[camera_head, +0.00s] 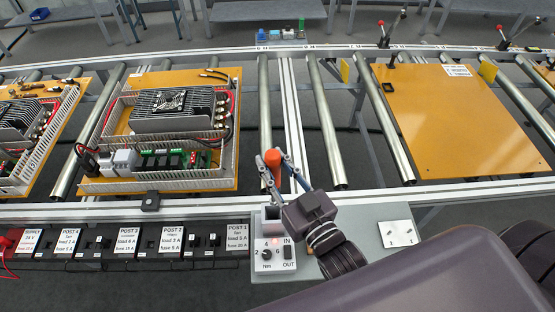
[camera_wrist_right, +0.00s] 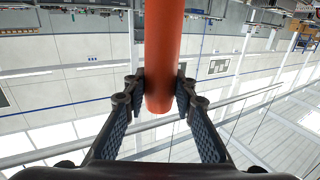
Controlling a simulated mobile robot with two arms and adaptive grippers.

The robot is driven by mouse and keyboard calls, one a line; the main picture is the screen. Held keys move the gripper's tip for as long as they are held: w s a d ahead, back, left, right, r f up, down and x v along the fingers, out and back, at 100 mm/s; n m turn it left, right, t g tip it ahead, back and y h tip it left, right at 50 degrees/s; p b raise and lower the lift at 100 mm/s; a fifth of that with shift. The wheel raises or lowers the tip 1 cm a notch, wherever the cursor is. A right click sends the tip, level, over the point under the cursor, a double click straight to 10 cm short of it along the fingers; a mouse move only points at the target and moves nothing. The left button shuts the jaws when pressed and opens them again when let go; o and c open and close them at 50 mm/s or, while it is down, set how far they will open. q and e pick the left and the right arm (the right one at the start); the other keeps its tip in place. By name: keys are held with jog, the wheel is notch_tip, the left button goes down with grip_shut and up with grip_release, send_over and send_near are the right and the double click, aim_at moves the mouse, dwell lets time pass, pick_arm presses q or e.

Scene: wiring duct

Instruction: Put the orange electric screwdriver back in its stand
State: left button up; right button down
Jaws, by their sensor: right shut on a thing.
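The orange electric screwdriver (camera_head: 273,160) is upright or nearly so in the head view. My right gripper (camera_head: 274,170) is shut on it, with one finger on each side of the orange body. In the right wrist view the screwdriver (camera_wrist_right: 165,45) is an orange cylinder between the two pads of the gripper (camera_wrist_right: 160,92). The stand (camera_head: 272,228) is a grey block with a square top, a dial marked Nm and an IN/OUT switch. The screwdriver is above and behind it in the picture. I cannot tell whether its lower end touches the stand. My left gripper is not in view.
A yellow-orange board with a wiring duct, heat sink and terminals (camera_head: 165,185) lies on the rollers at left. A bare board (camera_head: 455,120) lies at right. Labelled posts (camera_head: 120,242) line the front left. A small plate marked 1 (camera_head: 397,233) is right of the stand.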

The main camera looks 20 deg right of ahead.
aim_at(276, 178)
jog(key=shift+w+a, duration=0.3)
jog(key=shift+s+d+r+p, duration=0.1)
jog(key=shift+d+r+p, duration=0.05)
jog(key=shift+p, duration=0.25)
notch_tip(276, 178, down, 2)
jog(key=shift+f+b, duration=0.1)
jog(key=shift+b, duration=0.7)
jog(key=shift+f+b, duration=0.6)
jog(key=shift+f, duration=0.2)
jog(key=shift+f+b, duration=0.35)
jog(key=shift+f, duration=0.25)
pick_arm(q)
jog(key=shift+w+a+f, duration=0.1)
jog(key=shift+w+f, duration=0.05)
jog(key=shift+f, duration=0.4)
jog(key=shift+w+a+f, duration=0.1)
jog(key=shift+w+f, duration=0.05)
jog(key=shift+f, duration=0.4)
pick_arm(e)
jog(key=shift+r, duration=0.2)
pick_arm(q)
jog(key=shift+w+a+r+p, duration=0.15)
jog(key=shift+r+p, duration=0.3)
jog(key=shift+p, duration=0.25)
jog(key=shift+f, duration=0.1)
pick_arm(e)
jog(key=shift+f, duration=0.15)
